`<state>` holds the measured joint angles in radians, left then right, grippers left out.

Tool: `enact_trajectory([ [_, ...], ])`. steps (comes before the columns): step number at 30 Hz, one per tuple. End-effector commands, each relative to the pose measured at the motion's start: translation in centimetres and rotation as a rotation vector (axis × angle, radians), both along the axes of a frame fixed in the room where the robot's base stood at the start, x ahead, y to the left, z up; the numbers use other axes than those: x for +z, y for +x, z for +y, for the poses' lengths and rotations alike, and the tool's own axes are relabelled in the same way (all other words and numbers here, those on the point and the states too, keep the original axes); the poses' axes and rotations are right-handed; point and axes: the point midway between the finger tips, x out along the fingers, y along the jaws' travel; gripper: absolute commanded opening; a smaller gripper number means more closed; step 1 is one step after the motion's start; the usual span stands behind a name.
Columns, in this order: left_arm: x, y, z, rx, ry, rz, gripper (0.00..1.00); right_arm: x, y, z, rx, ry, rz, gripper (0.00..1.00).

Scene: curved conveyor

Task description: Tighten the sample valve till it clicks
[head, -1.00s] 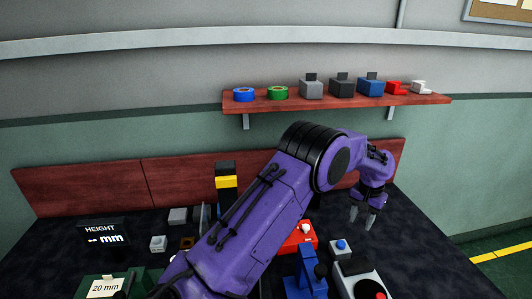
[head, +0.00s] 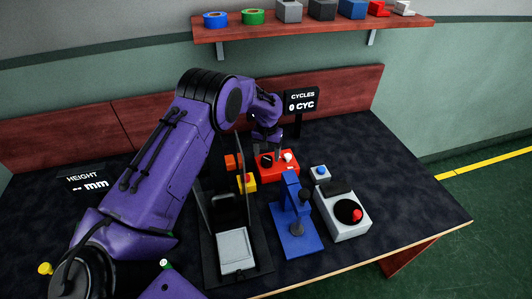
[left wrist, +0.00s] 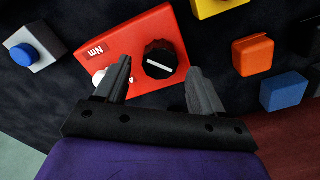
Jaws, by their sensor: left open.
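A red box (head: 281,171) near the back of the table carries a black knob (head: 265,160) and a white part (head: 288,157). In the left wrist view the red box (left wrist: 125,48) bears an "Nm" label, and its black knob (left wrist: 160,62) has a white pointer line. No part is labelled as the sample valve; this knob looks most like it. My left gripper (head: 267,142) is over the knob side of the box. In the left wrist view its open fingers (left wrist: 159,70) are on either side of the knob, with no clear contact. The white part is partly hidden by a finger.
A blue-button box (head: 320,174) is to the right, a yellow box (head: 247,183) to the left. A "CYCLES" display (head: 301,102) stands behind. The table's right side is clear.

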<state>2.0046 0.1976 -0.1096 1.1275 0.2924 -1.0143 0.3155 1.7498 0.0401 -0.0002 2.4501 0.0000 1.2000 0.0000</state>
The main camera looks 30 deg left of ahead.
Motion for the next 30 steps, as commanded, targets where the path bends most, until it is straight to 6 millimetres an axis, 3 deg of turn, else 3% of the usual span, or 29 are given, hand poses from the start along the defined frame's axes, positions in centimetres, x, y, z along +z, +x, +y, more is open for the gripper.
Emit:
enact_trajectory([
  [4, -1.5, 0.0, 0.0, 0.0, -0.001, 0.0, 0.69, 0.4, 0.0, 0.0, 0.0, 0.0, 0.0, 0.43],
  [12, -1.8, 0.0, 0.0, 0.0, -0.001, 0.0, 0.69, 0.3, 0.0, 0.0, 0.0, 0.0, 0.0, 0.43],
  [18, -1.8, 0.0, 0.0, 0.001, -0.001, 0.0, 0.12, 0.3, 0.0, 0.0, 0.0, 0.0, 0.0, 0.43],
  [22, -1.8, 0.0, 0.0, -0.023, -0.001, 0.0, 0.13, 0.3, 0.0, 0.0, 0.0, 0.0, 0.0, 0.43],
  [30, -1.8, 0.0, -0.1, -0.328, -0.002, -0.001, 0.13, -0.3, 0.0, 0.0, 0.0, 0.0, 0.0, 0.43],
])
